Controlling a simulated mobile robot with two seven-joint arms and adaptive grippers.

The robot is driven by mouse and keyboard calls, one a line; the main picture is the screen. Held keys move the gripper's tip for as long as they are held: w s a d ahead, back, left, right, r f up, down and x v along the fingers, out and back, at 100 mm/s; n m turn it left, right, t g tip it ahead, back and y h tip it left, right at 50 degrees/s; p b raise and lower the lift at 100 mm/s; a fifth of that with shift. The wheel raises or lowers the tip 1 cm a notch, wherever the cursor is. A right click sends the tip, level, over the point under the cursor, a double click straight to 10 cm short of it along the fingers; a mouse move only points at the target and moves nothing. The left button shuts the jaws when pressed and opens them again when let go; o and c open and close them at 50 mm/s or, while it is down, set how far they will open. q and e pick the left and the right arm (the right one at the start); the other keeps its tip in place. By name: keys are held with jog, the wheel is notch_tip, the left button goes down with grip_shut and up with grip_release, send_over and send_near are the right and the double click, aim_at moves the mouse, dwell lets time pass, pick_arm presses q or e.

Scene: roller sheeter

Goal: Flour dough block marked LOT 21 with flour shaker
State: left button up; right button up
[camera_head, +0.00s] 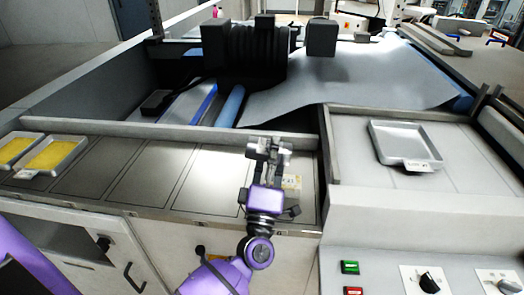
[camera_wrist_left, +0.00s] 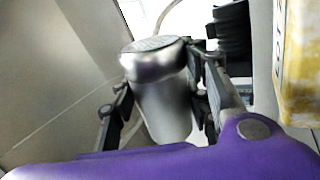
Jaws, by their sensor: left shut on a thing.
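My left gripper (camera_head: 268,152) is over the front counter and is shut on a silver metal flour shaker (camera_wrist_left: 165,105). In the left wrist view the shaker stands between the two fingers, with its dotted, perforated lid showing at the top. In the head view the shaker is hard to make out from the gripper. A pale yellow dough block (camera_wrist_left: 299,65) with printed marking is at the right edge of the left wrist view, beside and apart from the shaker; its lettering is cut off.
Two trays with yellow contents (camera_head: 54,156) sit at the far left of the counter. A tray with a label (camera_head: 400,142) lies on the right surface. Behind are dark rollers (camera_head: 245,55) and a grey sheet (camera_head: 350,82). The counter's middle panels (camera_head: 145,175) are clear.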

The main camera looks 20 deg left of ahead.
aim_at(259, 151)
pick_arm(q)
jog(key=shift+w+d, duration=0.2)
jog(key=shift+d, duration=0.4)
jog(key=shift+a, duration=0.1)
jog(key=shift+s+a, duration=0.25)
jog(key=shift+a, duration=0.45)
jog(key=shift+s+a, duration=0.2)
jog(key=shift+a, duration=0.55)
jog(key=shift+s+a, duration=0.25)
jog(key=shift+a, duration=0.45)
jog(key=shift+w+d, duration=0.2)
jog(key=shift+d, duration=0.4)
jog(key=shift+w+d, duration=0.2)
jog(key=shift+d, duration=0.35)
